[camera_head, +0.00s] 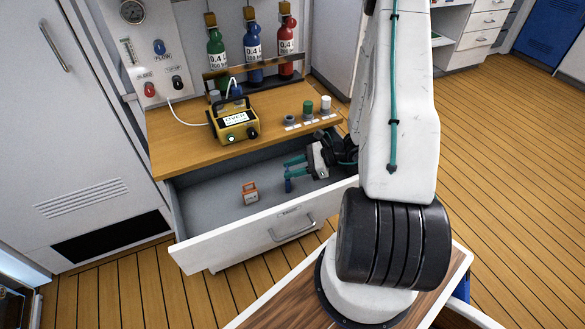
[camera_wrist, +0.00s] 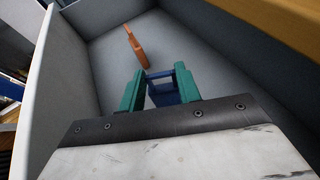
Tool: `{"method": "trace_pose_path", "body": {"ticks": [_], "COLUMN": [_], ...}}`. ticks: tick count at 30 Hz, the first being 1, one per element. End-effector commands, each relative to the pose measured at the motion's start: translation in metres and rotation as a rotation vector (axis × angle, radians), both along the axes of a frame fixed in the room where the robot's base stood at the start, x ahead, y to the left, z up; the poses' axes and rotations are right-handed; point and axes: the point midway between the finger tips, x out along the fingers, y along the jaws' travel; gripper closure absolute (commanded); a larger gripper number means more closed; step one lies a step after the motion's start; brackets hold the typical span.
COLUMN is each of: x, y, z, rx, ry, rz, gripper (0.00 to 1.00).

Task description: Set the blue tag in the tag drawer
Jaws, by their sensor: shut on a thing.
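The blue tag (camera_wrist: 162,97) is between the green fingertips of my gripper (camera_wrist: 160,88) in the wrist view. In the head view my gripper (camera_head: 296,172) is over the open drawer, and the blue tag (camera_head: 289,185) shows as a small dark blue piece at its fingertips. The gripper is shut on the tag. The tag drawer (camera_head: 235,232) is pulled out under the wooden counter. I cannot tell whether the tag touches the drawer floor.
A yellow device (camera_head: 234,123) sits on the wooden counter (camera_head: 185,139) above the drawer. Several small knobs or pegs, one a green peg (camera_head: 308,110), stand at its right. Green, blue and red bottles (camera_head: 285,45) stand behind. The drawer floor around the orange tag is clear.

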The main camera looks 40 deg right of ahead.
Motion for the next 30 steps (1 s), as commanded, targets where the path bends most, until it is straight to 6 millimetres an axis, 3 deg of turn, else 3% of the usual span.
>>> {"method": "trace_pose_path", "body": {"ticks": [3,4,6,17,30], "x": [0.0,0.0,0.0,0.0,-0.05], "y": [0.0,0.0,0.0,-0.001,-0.063], "z": [-0.003,-0.003,-0.003,0.001,0.032], "rx": [0.001,0.001,0.0,-0.001,-0.001], "ry": [0.001,0.001,0.0,-0.001,0.0], "rz": [0.001,0.001,0.001,0.0,-0.003], "gripper": [0.99,0.61,0.45,0.45,0.45]}}
